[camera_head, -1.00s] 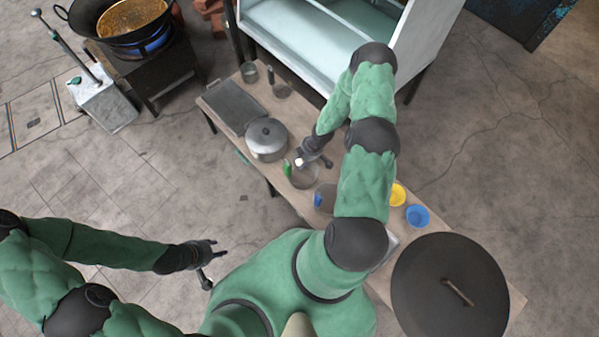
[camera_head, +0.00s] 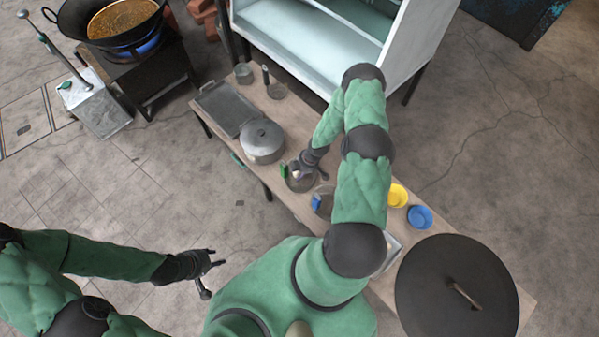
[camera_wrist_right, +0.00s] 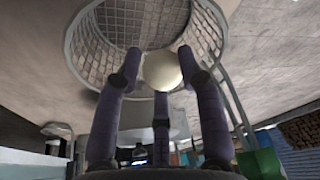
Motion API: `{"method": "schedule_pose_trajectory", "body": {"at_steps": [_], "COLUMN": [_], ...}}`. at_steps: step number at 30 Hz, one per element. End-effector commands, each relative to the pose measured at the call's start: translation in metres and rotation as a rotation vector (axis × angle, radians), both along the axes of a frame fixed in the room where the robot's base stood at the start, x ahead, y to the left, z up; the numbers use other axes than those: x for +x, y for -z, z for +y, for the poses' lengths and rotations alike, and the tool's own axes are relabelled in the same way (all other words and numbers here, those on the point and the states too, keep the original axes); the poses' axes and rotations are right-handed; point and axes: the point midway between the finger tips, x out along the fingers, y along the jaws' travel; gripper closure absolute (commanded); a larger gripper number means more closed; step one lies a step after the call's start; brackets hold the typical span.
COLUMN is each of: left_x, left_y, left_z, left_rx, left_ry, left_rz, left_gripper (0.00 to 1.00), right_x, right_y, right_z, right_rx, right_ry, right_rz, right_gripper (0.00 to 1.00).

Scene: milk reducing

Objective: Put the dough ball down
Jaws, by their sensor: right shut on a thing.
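The pale dough ball (camera_wrist_right: 162,71) is between the dark fingers of my right gripper (camera_wrist_right: 160,78) in the right wrist view. In that view, a round wire mesh basket (camera_wrist_right: 110,30) lies right beyond the ball; I cannot tell whether they touch. In the head view, my right gripper (camera_head: 303,170) is over the basket with the green handle (camera_head: 285,171), which it partly hides. The ball is small there and mostly covered by the fingers. My left gripper (camera_head: 208,272) is open and empty, off to the left of the table over the floor.
A lidded pot (camera_head: 262,142) and a grey tray (camera_head: 230,107) stand further up the table. A blue-handled basket (camera_head: 317,203) sits close by. Yellow (camera_head: 398,195) and blue (camera_head: 420,217) bowls and a large dark lid (camera_head: 455,300) are to the right. A wok (camera_head: 120,22) is at upper left.

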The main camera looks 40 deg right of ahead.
Motion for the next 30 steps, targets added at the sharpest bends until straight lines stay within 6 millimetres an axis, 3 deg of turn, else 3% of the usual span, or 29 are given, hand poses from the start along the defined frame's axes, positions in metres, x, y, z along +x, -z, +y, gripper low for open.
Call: {"method": "schedule_pose_trajectory", "body": {"at_steps": [18,19,21,30], "left_x": [0.0,0.0,0.0,0.0], "left_y": [0.01,0.01,0.01,0.01], "left_z": [0.0,0.0,0.0,0.0], "left_rx": [0.0,0.0,0.0,0.0], "left_ry": [0.0,0.0,0.0,0.0], "left_rz": [0.0,0.0,0.0,0.0], "left_gripper": [0.6,0.6,0.6,0.6], "right_x": [0.0,0.0,0.0,0.0], "right_y": [0.012,0.012,0.012,0.011], "right_z": [0.0,0.0,0.0,0.0], "right_rx": [0.0,0.0,0.0,0.0], "right_ry": [-0.001,-0.001,-0.001,-0.001], "right_rz": [0.0,0.0,0.0,0.001], "right_gripper": [0.77,0.53,0.37,0.37]}}
